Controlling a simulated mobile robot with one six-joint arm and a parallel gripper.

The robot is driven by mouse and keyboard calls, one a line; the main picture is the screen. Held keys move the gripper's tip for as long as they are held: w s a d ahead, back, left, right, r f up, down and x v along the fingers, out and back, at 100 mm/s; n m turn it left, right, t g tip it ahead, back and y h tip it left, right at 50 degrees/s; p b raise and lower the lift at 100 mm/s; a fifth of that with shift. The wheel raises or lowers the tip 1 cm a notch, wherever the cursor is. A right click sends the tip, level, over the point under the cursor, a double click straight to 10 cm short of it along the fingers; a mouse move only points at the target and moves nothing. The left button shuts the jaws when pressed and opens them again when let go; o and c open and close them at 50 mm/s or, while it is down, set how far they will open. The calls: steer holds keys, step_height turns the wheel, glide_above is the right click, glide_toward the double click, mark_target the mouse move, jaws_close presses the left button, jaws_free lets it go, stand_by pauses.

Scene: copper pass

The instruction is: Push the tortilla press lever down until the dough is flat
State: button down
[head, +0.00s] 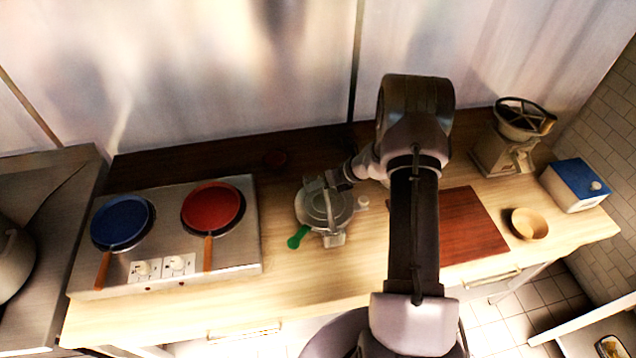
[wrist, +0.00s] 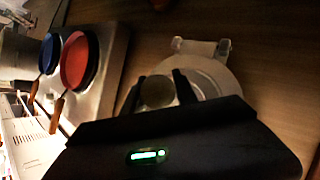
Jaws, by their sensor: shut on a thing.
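The tortilla press (head: 313,213) stands on the worktop, a round pale metal body with a green-ended lever (head: 298,238) reaching toward the front left. My gripper (head: 329,184) is over the back of the press. In the wrist view, my gripper (wrist: 160,88) has its two dark fingers shut on a round, dull tan thing (wrist: 157,93). I cannot tell whether this is dough or part of the press. The pale disc of the press (wrist: 219,73) shows behind the right finger. No flat dough is visible; the green lever end is not seen in the wrist view.
A hot plate (head: 165,265) with a blue pan (head: 121,222) and a red pan (head: 211,207) stands left. Right are a brown board (head: 470,228), a wooden bowl (head: 529,224), a grinder (head: 500,155) and a blue-lidded box (head: 574,185). Bare wood lies before the press.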

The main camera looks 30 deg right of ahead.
steer(key=shift+f, duration=0.45)
steer(key=c, duration=1)
jaws_free()
steer(key=shift+s+r, duration=0.1)
